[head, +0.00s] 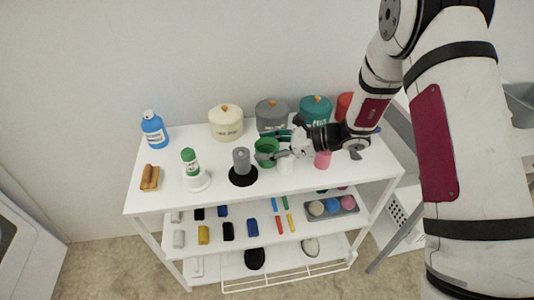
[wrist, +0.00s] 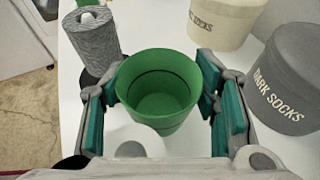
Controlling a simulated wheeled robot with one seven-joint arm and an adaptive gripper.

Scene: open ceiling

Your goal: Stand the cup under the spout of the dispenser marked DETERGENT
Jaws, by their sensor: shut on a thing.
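A green cup (head: 266,146) is held upright, open side up, between the fingers of my gripper (head: 280,148). In the wrist view the cup (wrist: 160,82) sits between the teal finger pads, and my gripper (wrist: 160,105) is shut on it. Whether its base touches the white shelf top is hard to tell. I can read no DETERGENT mark and make out no spout in either view. A green-and-white bottle (head: 191,164) stands on a white base at the left of the top, and a blue bottle (head: 153,130) at the back left.
A grey roll on a black base (head: 241,161) stands close left of the cup. Behind are a cream SOCKS canister (wrist: 220,20), a DARK SOCKS canister (wrist: 285,85) and a teal canister (head: 315,108). A pink item (head: 322,160) is to the right. Brushes (head: 150,178) lie front left.

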